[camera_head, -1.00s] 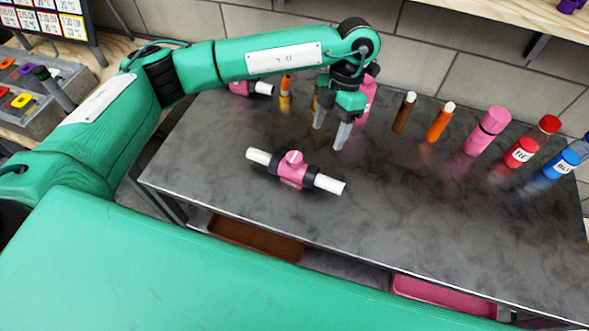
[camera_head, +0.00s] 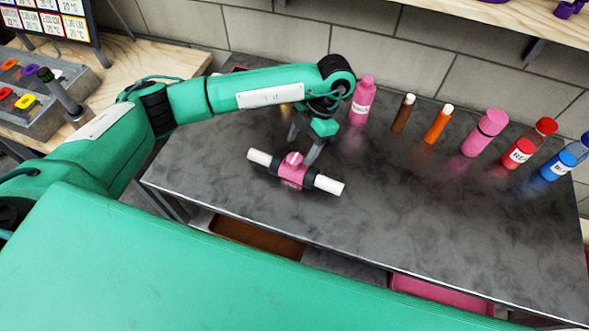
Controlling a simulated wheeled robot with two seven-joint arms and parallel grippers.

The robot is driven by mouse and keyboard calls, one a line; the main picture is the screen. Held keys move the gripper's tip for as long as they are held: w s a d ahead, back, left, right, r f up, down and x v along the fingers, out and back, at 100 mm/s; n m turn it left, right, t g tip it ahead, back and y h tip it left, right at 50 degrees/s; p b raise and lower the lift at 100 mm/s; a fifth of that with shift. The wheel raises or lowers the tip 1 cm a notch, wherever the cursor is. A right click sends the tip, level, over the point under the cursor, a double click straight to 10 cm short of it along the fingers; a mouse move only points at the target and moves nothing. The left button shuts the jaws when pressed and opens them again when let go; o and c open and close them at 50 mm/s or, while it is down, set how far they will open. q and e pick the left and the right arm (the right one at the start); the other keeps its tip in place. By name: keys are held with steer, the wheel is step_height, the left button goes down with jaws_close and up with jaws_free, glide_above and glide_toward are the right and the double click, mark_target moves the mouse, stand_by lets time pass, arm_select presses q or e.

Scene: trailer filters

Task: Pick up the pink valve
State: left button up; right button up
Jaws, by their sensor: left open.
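The pink valve (camera_head: 291,175) lies on the dark metal table (camera_head: 400,215), with black collars and a white pipe end on each side and a small round pink knob on top. My left gripper (camera_head: 302,152) is open and points down just behind and above the valve. One finger is near the right side of the knob in the picture, the other is behind to the left. I cannot tell whether a finger touches the valve. My right gripper is not in view.
A pink bottle (camera_head: 361,102) stands behind my left gripper. Brown (camera_head: 403,113) and orange (camera_head: 438,124) tubes, a larger pink bottle (camera_head: 484,133), and red (camera_head: 529,144) and blue (camera_head: 566,158) bottles stand to the right. The table's front right is clear.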

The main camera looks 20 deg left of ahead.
mark_target(295, 158)
arm_select(q)
steer(key=p+x, duration=0.1)
steer(key=x, duration=0.1)
steer(key=p+x, duration=0.1)
steer(key=x, duration=0.1)
steer(key=shift+s+a, duration=0.25)
steer(key=shift+s, duration=0.1)
steer(key=shift+f, duration=0.35)
steer(key=shift+c, duration=0.5)
jaws_close()
